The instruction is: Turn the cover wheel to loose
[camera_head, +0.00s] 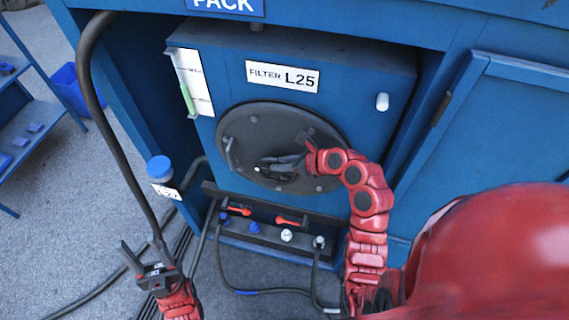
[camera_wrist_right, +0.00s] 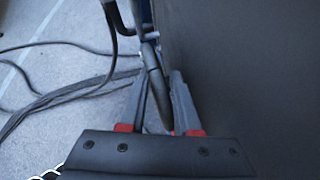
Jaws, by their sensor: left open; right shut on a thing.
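The dark round cover (camera_head: 262,122) sits on the front of the blue filter box, below the "FILTER L25" label. The cover wheel at its middle is largely hidden by my right gripper (camera_head: 284,163). In the right wrist view my right gripper (camera_wrist_right: 160,95) has a dark rounded bar (camera_wrist_right: 155,88) between its fingers, a part of the cover wheel as far as I can tell. It is shut on this bar. My left gripper (camera_head: 142,258) is open and empty, at the lower left, well away from the cover.
A thick dark hose (camera_head: 92,85) runs down the left side towards my left gripper. Below the cover, a ledge carries red levers (camera_head: 238,210) and plugs. Cables lie on the grey floor. A shelf is far left.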

